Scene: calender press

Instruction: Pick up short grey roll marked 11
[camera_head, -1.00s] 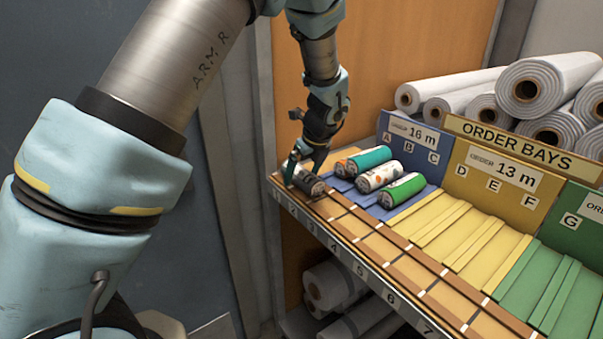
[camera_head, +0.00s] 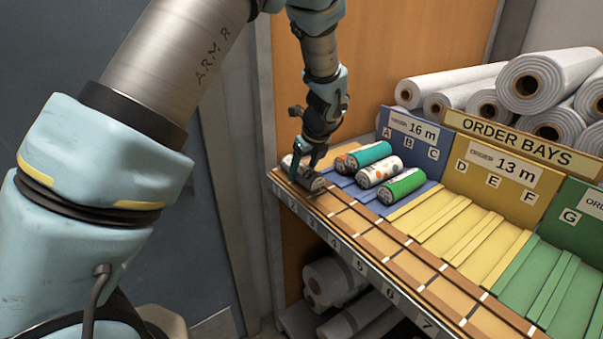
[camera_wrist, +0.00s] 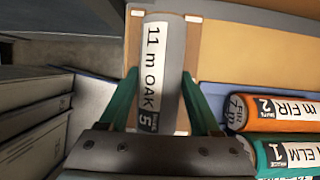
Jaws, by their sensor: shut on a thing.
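The short grey roll (camera_wrist: 162,72) has a white label reading "11 m OAK", with a 5 on its near end. In the wrist view it lies lengthwise between the two green fingers of my gripper (camera_wrist: 158,95), which press on its sides. In the head view the roll (camera_head: 308,179) is at the left end of the wooden rack (camera_head: 345,222), by slot 1, with my gripper (camera_head: 304,160) over it and partly hiding it. I cannot tell whether it touches the rack or is slightly raised.
An orange FIR roll (camera_wrist: 280,113) and a teal ELM roll (camera_wrist: 300,156) lie close to the right. In the head view, a green-wrapped roll (camera_head: 403,186) also lies in the blue bay. The yellow bay (camera_head: 450,222) is empty. An orange-brown panel (camera_head: 420,50) stands behind.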

